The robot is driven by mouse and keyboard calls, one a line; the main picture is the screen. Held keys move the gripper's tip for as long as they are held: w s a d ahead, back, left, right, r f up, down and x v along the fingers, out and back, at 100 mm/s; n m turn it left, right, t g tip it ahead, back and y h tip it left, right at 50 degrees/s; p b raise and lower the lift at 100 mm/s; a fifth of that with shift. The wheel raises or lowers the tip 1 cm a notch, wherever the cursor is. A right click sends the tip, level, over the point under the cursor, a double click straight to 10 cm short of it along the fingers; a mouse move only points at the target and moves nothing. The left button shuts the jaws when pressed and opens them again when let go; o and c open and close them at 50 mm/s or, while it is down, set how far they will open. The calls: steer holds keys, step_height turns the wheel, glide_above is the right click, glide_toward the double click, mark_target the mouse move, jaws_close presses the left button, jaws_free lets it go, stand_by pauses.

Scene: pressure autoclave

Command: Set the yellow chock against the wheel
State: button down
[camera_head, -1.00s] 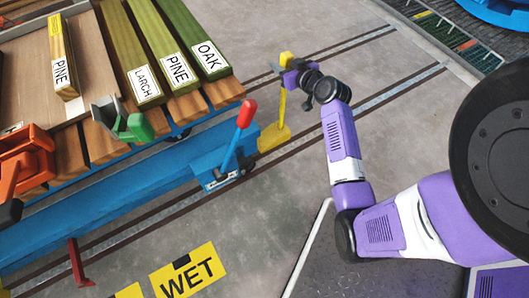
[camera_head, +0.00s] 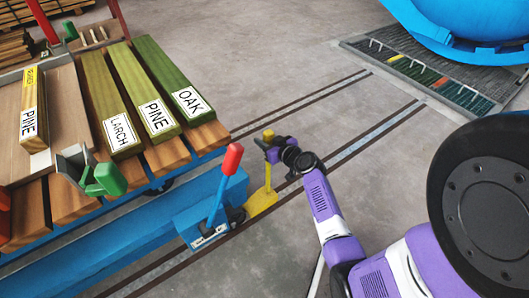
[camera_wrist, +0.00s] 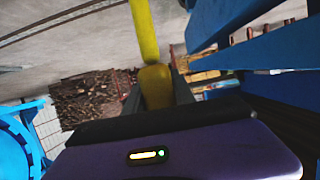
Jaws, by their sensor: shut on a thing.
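The yellow chock (camera_head: 262,203) has a flat base low by the rail and an upright yellow handle with a knob on top. My gripper (camera_head: 268,141) is shut on the top of that handle; the wrist view shows the yellow grip (camera_wrist: 155,85) between the fingers. The chock's base is just right of the cart's blue end, beside the lever with the red handle (camera_head: 232,158). I cannot tell whether the base touches the floor or rail. A wheel (camera_head: 166,184) shows only as a dark sliver under the cart's boards; its contact with the chock is hidden.
The blue cart (camera_head: 90,250) carries labelled timbers (camera_head: 165,90) and a green-handled clamp (camera_head: 105,180). Rails (camera_head: 370,130) run across the floor to the right. A floor grate (camera_head: 430,75) and a blue round vessel (camera_head: 470,30) are at upper right. Open floor lies between.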

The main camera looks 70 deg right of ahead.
steer(key=shift+f+b, duration=1.1)
steer(key=shift+f, duration=1.25)
steer(key=c, duration=1)
jaws_free()
steer(key=shift+f, duration=0.1)
steer(key=shift+c, duration=0.2)
